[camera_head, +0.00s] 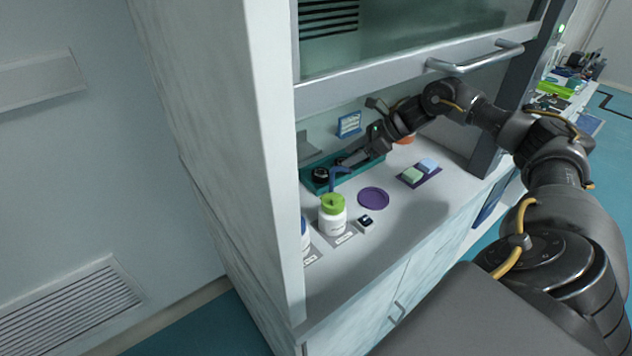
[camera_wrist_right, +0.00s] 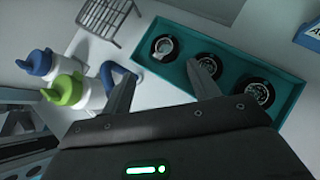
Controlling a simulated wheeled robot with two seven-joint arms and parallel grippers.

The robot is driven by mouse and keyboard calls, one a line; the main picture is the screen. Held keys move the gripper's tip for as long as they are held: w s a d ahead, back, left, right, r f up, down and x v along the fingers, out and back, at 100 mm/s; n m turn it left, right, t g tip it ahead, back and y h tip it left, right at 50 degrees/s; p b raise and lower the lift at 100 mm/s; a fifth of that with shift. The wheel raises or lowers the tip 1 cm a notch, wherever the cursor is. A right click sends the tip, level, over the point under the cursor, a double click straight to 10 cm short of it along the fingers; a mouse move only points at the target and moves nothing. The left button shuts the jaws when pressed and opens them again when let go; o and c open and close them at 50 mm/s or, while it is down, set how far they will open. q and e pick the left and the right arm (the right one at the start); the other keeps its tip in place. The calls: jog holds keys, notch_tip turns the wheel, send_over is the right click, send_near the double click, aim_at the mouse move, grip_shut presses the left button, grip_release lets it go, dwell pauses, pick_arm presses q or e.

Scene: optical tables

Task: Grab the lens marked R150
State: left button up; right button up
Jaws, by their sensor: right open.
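A teal tray (camera_wrist_right: 235,55) holds three round, black-rimmed lenses in a row: one at the left (camera_wrist_right: 164,47), one in the middle (camera_wrist_right: 208,66) and one at the right (camera_wrist_right: 258,92). Their markings are too small to read, so I cannot tell which is R150. In the head view the tray (camera_head: 312,187) stands at the back of the cabinet, and one lens (camera_head: 320,173) shows at its left end. My right gripper (camera_wrist_right: 162,82) is open and empty above the tray's near side; one fingertip overlaps the middle lens in view. My left gripper is not in view.
A green-capped bottle (camera_head: 332,215) and a blue-capped bottle (camera_wrist_right: 38,62) stand left of the tray. A blue curved object (camera_wrist_right: 124,78) is beside the tray. A purple disc (camera_head: 373,198), small dark box (camera_head: 366,221) and sponge-like blocks (camera_head: 412,175) lie in front. The raised sash (camera_head: 400,75) hangs above.

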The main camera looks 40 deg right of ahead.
aim_at(321, 172)
jog(key=shift+n, duration=0.6)
jog(key=p+x, duration=0.1)
jog(key=x, duration=0.3)
jog(key=shift+w+f, duration=0.15)
jog(key=shift+w+a+f, duration=0.25)
jog(key=shift+w+f, duration=0.05)
jog(key=shift+f, duration=0.15)
jog(key=shift+w+a+p, duration=0.1)
jog(key=shift+a+p, duration=0.05)
jog(key=shift+p, duration=0.15)
jog(key=p+x, duration=0.2)
jog(key=x, duration=0.3)
jog(key=shift+w+d, duration=0.15)
jog(key=shift+d, duration=0.05)
jog(key=c, duration=0.8)
